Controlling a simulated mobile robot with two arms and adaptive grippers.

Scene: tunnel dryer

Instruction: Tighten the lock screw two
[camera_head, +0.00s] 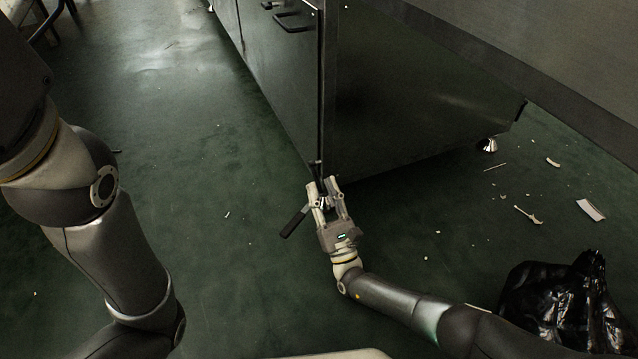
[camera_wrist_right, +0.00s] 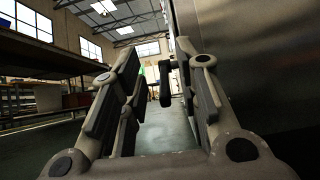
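A dark lever-like handle (camera_head: 294,222), which looks like part of the lock screw, sticks out down and left beside my right gripper (camera_head: 322,187) at the lower corner of the metal dryer cabinet (camera_head: 390,110). In the right wrist view a dark handle (camera_wrist_right: 165,82) hangs in the gap between the fingers, toward their far ends. The right fingers (camera_wrist_right: 158,85) stand apart, one on each side of it, with no clear grip. The screw's body is mostly hidden by the fingers. My left arm crosses the left of the head view; its gripper is out of frame.
The cabinet stands on a metal foot (camera_head: 488,146). A black plastic bag (camera_head: 560,300) lies at the lower right, near my right arm. White scraps (camera_head: 590,210) litter the floor on the right. The green floor (camera_head: 210,190) left of the cabinet is mostly clear.

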